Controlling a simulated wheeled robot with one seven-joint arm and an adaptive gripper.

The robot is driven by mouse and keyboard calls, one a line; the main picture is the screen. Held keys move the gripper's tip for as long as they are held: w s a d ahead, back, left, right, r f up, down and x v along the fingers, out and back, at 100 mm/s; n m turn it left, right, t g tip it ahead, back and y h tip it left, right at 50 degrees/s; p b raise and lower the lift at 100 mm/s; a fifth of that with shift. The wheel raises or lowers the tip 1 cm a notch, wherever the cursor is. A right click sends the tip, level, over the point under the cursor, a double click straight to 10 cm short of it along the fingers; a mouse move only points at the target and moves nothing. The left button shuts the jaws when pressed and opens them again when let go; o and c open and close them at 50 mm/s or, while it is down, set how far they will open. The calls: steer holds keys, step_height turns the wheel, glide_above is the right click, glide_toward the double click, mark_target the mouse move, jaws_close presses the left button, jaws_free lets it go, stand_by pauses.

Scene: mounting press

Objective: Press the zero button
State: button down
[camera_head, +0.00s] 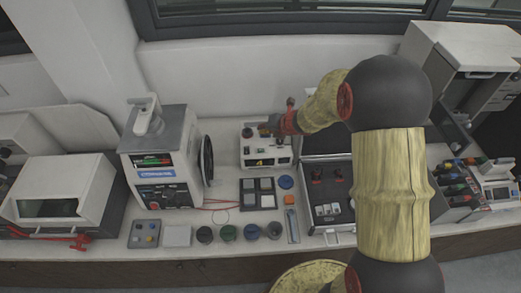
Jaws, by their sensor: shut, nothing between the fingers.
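A small white instrument (281,161) stands against the back wall in the middle of the bench, with a small dark panel and a yellow mark on its front. My gripper (266,129) is shut and empty, over the upper part of this instrument, and hides some of its top. I cannot tell whether the fingertips touch it. I cannot make out a zero button on it at this size.
A grey-and-white machine (160,160) with a display stands to the left. Several dark cups (228,233) and a dark sample tray (258,193) lie in front. An open black case (322,190) is to the right, partly behind my arm.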

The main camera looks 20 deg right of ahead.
mark_target(263, 149)
stand_by(0.4)
step_height(263, 149, down, 9)
steer(key=b, duration=0.7)
steer(key=shift+r+b, duration=0.1)
steer(key=shift+b, duration=0.3)
stand_by(0.8)
steer(key=shift+f+b, duration=0.4)
steer(key=shift+f+b, duration=0.4)
stand_by(0.6)
stand_by(0.3)
steer(key=shift+r+p, duration=0.7)
steer(key=shift+r, duration=0.15)
